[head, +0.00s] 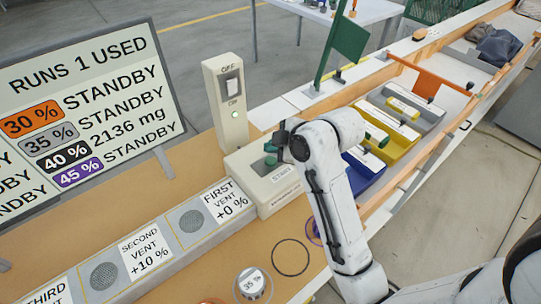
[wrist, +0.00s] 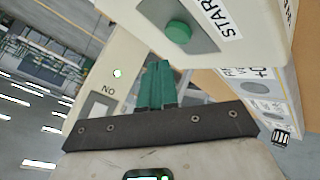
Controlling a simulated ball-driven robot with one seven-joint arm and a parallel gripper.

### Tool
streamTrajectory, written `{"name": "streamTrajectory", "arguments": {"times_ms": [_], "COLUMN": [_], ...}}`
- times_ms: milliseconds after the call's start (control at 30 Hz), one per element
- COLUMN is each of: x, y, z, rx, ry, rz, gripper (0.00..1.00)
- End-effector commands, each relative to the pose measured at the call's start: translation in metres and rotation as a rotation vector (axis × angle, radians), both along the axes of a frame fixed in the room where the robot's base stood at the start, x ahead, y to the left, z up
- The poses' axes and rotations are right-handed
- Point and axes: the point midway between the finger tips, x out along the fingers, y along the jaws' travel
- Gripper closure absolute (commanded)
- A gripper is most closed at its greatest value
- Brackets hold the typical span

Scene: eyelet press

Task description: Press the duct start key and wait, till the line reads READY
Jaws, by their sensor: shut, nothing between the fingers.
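The cream start box (head: 262,186), with START on its label, stands at the end of the vent row. Its round green key (wrist: 178,32) shows clear in the wrist view, on a grey plate. My gripper (wrist: 157,72) has its green fingers shut together and empty, beside the key in that view and apart from it. In the head view my gripper (head: 270,148) is over the box, and I cannot tell its exact height above the key. The display board (head: 85,110) reads RUNS 1 USED, with 30 %, 35 % and 45 % on STANDBY and 40 % at 2136 mg.
A cream switch post (head: 226,105) with a lit green lamp stands just behind the box. Vents marked FIRST (head: 192,220) and SECOND (head: 104,275) run left. A jar (head: 253,283) marked 35 % stands in front. Coloured bins (head: 402,140) and a green flag (head: 346,42) are right.

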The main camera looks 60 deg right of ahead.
Motion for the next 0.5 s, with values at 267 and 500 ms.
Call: {"name": "streamTrajectory", "arguments": {"times_ms": [267, 500], "x": [0.000, 0.000], "y": [0.000, 0.000], "z": [0.030, 0.036], "rx": [0.001, 0.001], "ry": [0.001, 0.001], "rz": [0.001, 0.001], "gripper": [1.00, 1.00]}}
